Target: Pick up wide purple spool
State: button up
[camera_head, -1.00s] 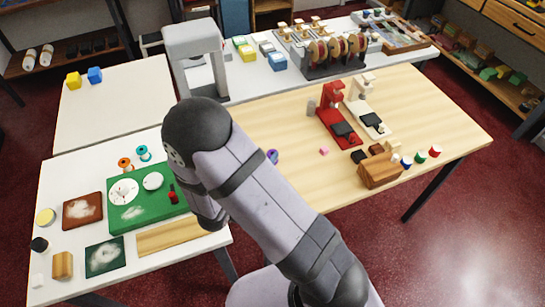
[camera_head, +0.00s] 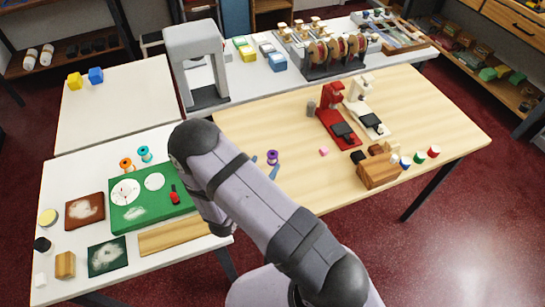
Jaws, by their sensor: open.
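The purple spool (camera_head: 272,157) stands on the light wooden table, just right of my arm's upper end. Its purple rim and a lighter middle show. My gripper (camera_head: 265,165) shows only as two small blue-grey fingertips past the edge of my arm, one left of the spool and one just below it in the picture. The fingers are apart with nothing seen between them. The rest of my gripper is hidden behind my arm. I cannot tell the tips' height above the table or whether they touch the spool.
A small pink block (camera_head: 323,151) lies right of the spool. Beyond are a red press (camera_head: 332,105), a cream press (camera_head: 362,100) and a grey cylinder (camera_head: 311,108). A wooden block holder (camera_head: 379,171) is at right. A green mat (camera_head: 130,212) lies on the white left table.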

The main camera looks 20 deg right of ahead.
aim_at(272, 155)
jog(key=shift+p+x, duration=0.85)
jog(key=shift+x, duration=2.05)
jog(key=c, duration=1.1)
